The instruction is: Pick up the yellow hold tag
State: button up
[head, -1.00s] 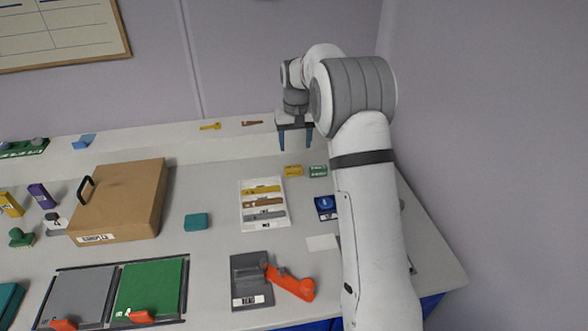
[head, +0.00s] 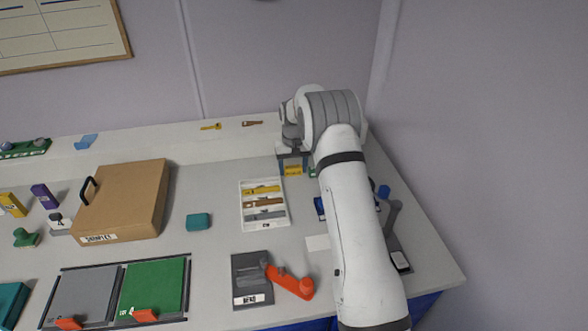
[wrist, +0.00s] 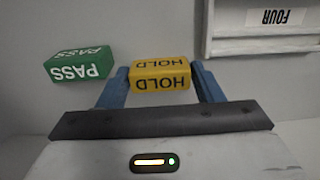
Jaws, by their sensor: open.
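The yellow hold tag (wrist: 160,78) is a small block marked HOLD. It lies on the bench and shows in the wrist view between the two blue fingers of my gripper (wrist: 162,86). The fingers are apart, one on each side of the tag; I cannot tell whether either touches it. In the head view the tag (head: 293,170) shows at the back right of the bench, with my gripper (head: 292,168) down around it. The far finger is partly hidden there.
A green PASS tag (wrist: 78,66) lies close to the left finger in the wrist view. A white tray (head: 246,223) with several coloured strips lies in front of my gripper. A cardboard box (head: 125,200) stands further left. A raised ledge (head: 180,143) runs along the wall.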

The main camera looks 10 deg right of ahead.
jog(key=shift+f, duration=0.15)
jog(key=c, duration=0.6)
